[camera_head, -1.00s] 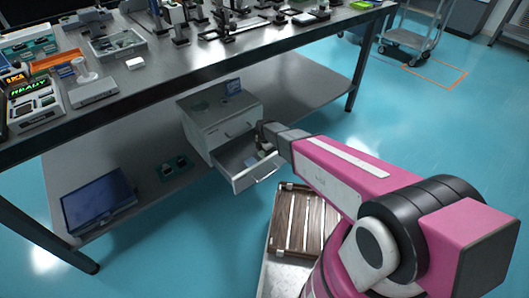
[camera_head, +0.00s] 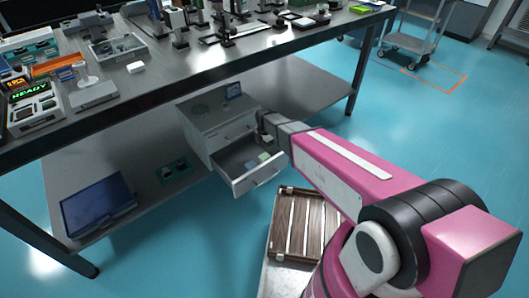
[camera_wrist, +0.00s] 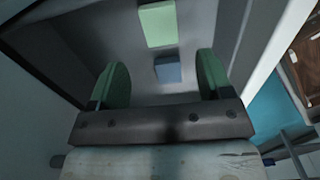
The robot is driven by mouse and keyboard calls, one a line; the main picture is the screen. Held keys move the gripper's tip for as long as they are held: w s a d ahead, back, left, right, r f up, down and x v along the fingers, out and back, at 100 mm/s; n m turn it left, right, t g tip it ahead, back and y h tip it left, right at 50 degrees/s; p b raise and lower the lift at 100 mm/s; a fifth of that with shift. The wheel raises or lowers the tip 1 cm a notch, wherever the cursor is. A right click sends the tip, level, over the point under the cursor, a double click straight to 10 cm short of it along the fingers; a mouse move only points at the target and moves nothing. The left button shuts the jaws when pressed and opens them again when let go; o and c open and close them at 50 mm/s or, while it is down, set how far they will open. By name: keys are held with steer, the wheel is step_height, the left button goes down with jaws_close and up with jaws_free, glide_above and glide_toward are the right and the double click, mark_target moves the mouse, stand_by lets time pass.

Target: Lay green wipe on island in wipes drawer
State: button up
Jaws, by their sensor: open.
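The wipes drawer (camera_head: 243,187) is pulled open from a grey cabinet (camera_head: 205,125) under the table. A green wipe (camera_wrist: 158,24) lies flat on the drawer floor in the wrist view, with a smaller-looking blue piece (camera_wrist: 168,70) near it. Both show small in the head view, the green one (camera_head: 263,157) to the right of the blue one (camera_head: 250,165). My gripper (camera_wrist: 163,78) is open above the drawer, its two green-padded fingers spread with nothing held between them. In the head view my gripper (camera_head: 264,137) is at the drawer's back right.
The island table (camera_head: 190,62) above carries several instruments and trays. A slatted wooden crate (camera_head: 298,228) stands on the right, below the drawer. The blue floor beyond is open around a cart (camera_head: 408,42).

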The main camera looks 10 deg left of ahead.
steer(key=shift+r, duration=2.05)
steer(key=s+d+r+m, duration=0.4)
steer(key=d+m, duration=0.5)
steer(key=d, duration=0.3)
steer(key=s+d+r+m, duration=0.3)
steer(key=d+r+m, duration=0.2)
steer(key=d+m, duration=0.4)
steer(key=s+d+r+m, duration=0.4)
steer(key=d+m, duration=0.5)
steer(key=d, duration=0.5)
steer(key=shift+s+d+r+m, duration=0.3)
steer(key=shift+d+m, duration=0.1)
steer(key=shift+a, duration=0.1)
